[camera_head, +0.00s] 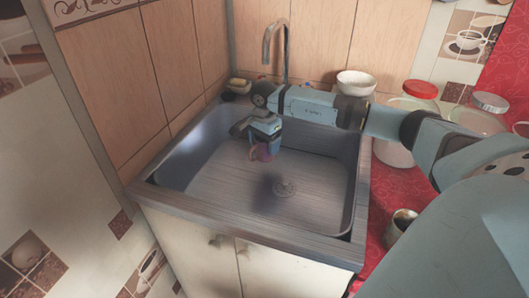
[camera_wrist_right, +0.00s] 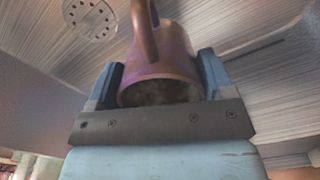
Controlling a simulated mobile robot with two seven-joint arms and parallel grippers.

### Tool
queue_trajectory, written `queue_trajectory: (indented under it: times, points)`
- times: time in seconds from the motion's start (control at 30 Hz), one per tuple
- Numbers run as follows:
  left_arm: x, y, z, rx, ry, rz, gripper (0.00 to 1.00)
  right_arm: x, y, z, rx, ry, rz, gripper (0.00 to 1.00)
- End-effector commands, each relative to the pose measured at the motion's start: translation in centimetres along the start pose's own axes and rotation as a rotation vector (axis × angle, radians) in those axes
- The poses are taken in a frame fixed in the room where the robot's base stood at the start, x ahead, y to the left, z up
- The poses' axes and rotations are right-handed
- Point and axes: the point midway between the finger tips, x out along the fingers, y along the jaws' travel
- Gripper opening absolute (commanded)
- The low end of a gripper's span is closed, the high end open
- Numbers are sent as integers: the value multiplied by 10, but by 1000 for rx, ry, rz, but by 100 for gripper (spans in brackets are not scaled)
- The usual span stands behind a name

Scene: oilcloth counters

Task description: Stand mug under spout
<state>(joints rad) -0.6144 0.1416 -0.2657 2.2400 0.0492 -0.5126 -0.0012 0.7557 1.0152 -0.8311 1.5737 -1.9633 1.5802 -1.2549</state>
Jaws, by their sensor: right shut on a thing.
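A purple-brown mug (camera_head: 261,153) is in my right gripper (camera_head: 265,138), over the sink basin. The right wrist view shows the mug (camera_wrist_right: 168,45) between the two blue fingers of the right gripper (camera_wrist_right: 160,78), with its handle facing away from the palm. A dark shadow lies on the basin floor below it, and the mug appears held above that floor. The curved metal spout (camera_head: 276,45) rises at the back edge of the sink, behind my right gripper. My left gripper is not in view.
A white bowl (camera_head: 356,83), a red-lidded jar (camera_head: 420,90) and other containers stand at the right. A metal cup (camera_head: 400,224) is on the red counter. A sponge (camera_head: 239,84) lies at the back left.

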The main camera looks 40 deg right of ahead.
Motion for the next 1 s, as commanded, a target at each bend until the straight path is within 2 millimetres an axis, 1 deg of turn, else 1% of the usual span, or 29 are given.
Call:
queue_trajectory:
  times: [0.17,0.43,0.6,0.87,0.9,0.97,1.0]
  points:
    - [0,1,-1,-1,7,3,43,10,0,-1,1,1,-3,42]
    - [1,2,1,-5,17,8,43,52,-1,-1,2,1,-3,42]
    - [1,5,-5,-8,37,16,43,53,-2,-4,2,2,-4,42]
    - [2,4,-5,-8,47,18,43,57,-2,-4,2,2,-4,42]
    - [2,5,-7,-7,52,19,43,56,-2,-4,2,2,-3,84]
    - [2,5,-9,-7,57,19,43,56,-2,-4,2,2,-3,98]
    - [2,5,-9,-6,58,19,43,56,-2,-4,2,2,-3,100]
